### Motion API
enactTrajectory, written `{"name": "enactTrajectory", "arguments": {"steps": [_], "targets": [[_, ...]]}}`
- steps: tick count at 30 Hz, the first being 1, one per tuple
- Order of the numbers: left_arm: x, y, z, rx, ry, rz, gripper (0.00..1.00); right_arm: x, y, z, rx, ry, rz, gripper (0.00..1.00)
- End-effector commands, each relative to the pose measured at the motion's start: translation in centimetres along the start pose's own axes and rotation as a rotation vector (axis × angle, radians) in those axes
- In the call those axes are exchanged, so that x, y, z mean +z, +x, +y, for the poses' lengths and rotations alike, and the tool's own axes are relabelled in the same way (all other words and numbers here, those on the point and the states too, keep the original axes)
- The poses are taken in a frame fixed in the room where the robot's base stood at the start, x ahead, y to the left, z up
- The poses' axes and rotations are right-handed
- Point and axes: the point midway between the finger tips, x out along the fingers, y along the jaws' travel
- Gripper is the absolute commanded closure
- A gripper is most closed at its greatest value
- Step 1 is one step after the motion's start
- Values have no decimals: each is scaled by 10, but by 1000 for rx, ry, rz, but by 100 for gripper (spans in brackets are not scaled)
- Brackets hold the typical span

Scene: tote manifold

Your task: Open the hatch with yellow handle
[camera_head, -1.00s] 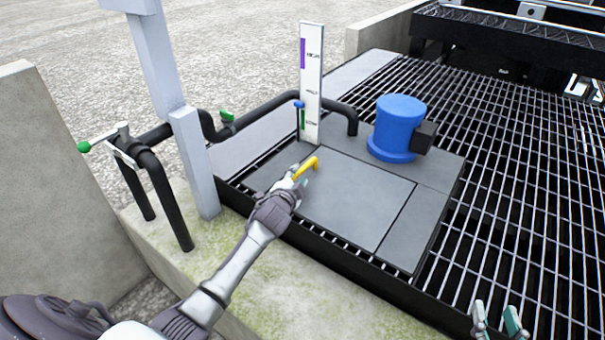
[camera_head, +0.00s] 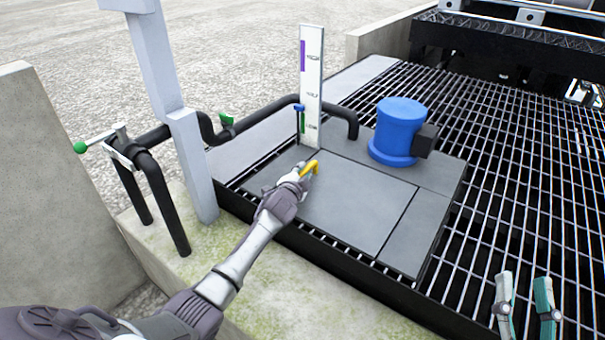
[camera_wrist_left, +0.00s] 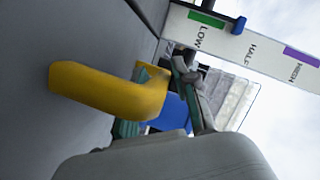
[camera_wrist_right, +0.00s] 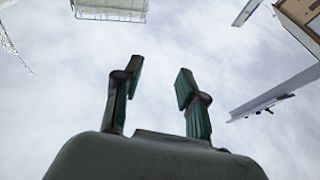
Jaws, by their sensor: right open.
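The grey hatch panel (camera_head: 345,205) lies flat in the deck, with a bent yellow handle (camera_head: 312,168) near its far left edge. My left gripper (camera_head: 306,174) is at this handle. In the left wrist view the yellow handle (camera_wrist_left: 110,92) crosses in front of the left gripper (camera_wrist_left: 158,100), hiding much of one finger; the other finger is close beside the handle's end. I cannot tell whether the fingers grip it. My right gripper (camera_head: 526,300) is open and empty over the grating at the lower right; it also shows against the sky in the right wrist view (camera_wrist_right: 157,90).
A blue motor-like cylinder (camera_head: 398,130) stands behind the hatch. A white level gauge (camera_head: 311,85) and black pipes (camera_head: 165,190) stand left of it, with a grey post (camera_head: 190,160). Open metal grating (camera_head: 520,170) spreads to the right. A low concrete wall (camera_head: 55,180) is at left.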

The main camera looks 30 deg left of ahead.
Motion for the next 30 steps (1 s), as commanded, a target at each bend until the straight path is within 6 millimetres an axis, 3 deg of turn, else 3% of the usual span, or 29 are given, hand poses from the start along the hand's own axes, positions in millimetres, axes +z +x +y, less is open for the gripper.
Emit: {"name": "enactTrajectory", "arguments": {"steps": [1,4,18,30], "targets": [[0,0,0,0,0,0,85,0,0,0,0,0,0,59],[0,0,0,0,0,0,100,0,0,0,0,0,0,59],[-2,-1,-2,-2,7,0,100,2,1,0,1,0,-17,59],[-14,-5,-16,-26,57,3,100,32,-5,5,11,-6,-204,59]]}}
